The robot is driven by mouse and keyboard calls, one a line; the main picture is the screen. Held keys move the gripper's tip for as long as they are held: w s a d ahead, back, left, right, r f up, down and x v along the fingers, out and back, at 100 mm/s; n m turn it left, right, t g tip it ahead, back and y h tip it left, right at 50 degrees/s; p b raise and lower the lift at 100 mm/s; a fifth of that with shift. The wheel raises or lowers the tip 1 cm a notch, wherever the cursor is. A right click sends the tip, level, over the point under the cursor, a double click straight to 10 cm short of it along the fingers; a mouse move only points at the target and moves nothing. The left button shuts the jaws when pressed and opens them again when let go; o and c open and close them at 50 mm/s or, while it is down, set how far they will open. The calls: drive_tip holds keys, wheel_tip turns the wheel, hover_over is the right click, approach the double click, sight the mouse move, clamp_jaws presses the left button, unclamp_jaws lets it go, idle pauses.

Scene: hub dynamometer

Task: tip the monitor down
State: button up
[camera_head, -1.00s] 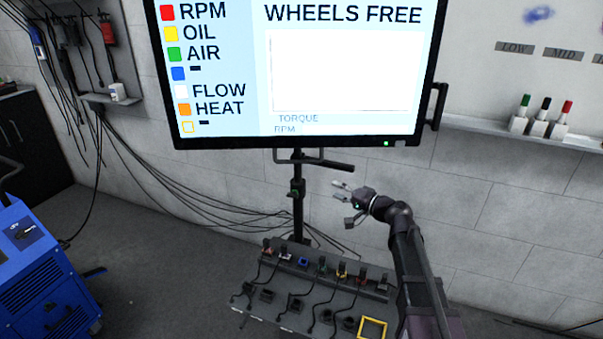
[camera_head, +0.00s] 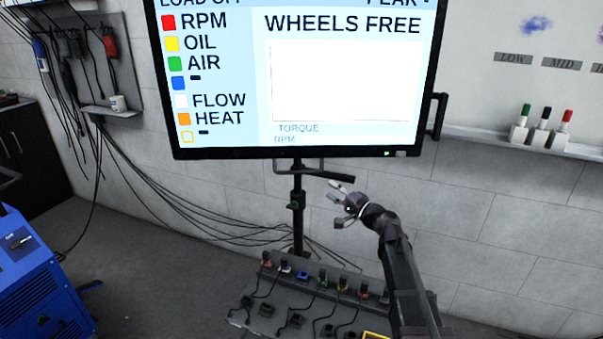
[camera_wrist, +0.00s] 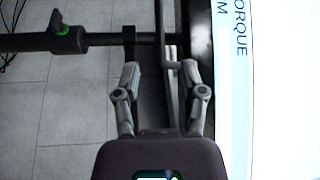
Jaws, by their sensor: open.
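The monitor (camera_head: 345,85) hangs on a dark stand pole (camera_head: 298,215), its lit screen facing me. A thin grey handle (camera_head: 312,166) runs below its lower edge, with a dark lever (camera_head: 335,177) beside it. My gripper (camera_head: 337,204) is open and empty, just below and right of this handle. In the wrist view, the open fingers (camera_wrist: 158,72) frame dark bars under the monitor, but I cannot tell whether they touch them. The monitor's edge (camera_wrist: 215,90) fills the right of that view. The pole with its green knob (camera_wrist: 62,38) crosses at upper left.
A bench panel (camera_head: 270,285) with several coloured plugs and cables stands below my arm. A blue machine (camera_head: 35,280) is at left. Another handle (camera_head: 437,117) is on the monitor's right side. Cables hang along the wall.

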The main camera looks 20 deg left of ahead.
sight(304, 173)
drive_tip(key=p+x, duration=0.1)
drive_tip(key=x, duration=1.1)
drive_tip(key=shift+w+a+p, duration=0.2)
drive_tip(key=shift+a+p, duration=0.1)
drive_tip(key=shift+p, duration=0.05)
clamp_jaws()
